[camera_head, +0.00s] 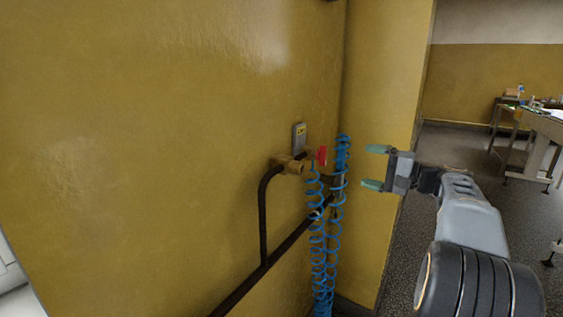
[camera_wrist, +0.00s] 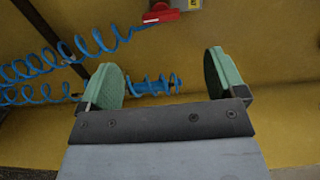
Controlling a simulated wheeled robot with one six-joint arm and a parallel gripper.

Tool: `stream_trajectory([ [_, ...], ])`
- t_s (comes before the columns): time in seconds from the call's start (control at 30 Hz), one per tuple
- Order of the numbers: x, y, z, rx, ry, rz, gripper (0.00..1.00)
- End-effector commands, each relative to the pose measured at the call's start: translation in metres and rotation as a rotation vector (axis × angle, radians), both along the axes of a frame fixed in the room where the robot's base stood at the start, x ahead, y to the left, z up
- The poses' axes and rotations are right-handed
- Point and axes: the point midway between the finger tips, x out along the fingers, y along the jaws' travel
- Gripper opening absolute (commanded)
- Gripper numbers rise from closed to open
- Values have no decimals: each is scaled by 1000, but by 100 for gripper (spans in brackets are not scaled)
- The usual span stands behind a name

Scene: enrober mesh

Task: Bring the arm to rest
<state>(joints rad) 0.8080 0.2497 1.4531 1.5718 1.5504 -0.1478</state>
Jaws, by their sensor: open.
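My gripper (camera_head: 375,167) is in the right half of the head view, with its two green-padded fingers apart and pointing left. Nothing shows between the fingers. In the wrist view my gripper (camera_wrist: 164,82) is likewise open and empty. My arm reaches up from the lower right, raised clear of the floor. A coiled blue hose (camera_head: 338,185) hangs just left of the fingertips, with a gap in the picture. The hose (camera_wrist: 40,68) also shows beyond the fingers in the wrist view.
A brass valve (camera_head: 289,164) with a red handle (camera_head: 322,155) sits on a dark pipe (camera_head: 264,215) along the yellow wall (camera_head: 150,130). The red handle (camera_wrist: 161,15) also shows in the wrist view. A cluttered table (camera_head: 545,125) stands far right. Open floor lies between.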

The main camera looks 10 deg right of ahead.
Motion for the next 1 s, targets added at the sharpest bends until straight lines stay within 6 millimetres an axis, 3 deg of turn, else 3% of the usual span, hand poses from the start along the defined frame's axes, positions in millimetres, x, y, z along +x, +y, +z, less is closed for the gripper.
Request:
stream_trajectory([
  [0.13,1,27,9,-46,66,24,89],
  [0.27,-8,88,17,-188,228,80,89],
  [0.4,-46,159,15,-461,418,162,89],
  [0.5,-84,191,10,-692,500,219,89],
  [0.7,-153,213,8,-1124,520,317,89],
  [0.83,-180,213,9,-1330,474,360,89],
  [1.0,-196,211,8,-1480,419,393,89],
])
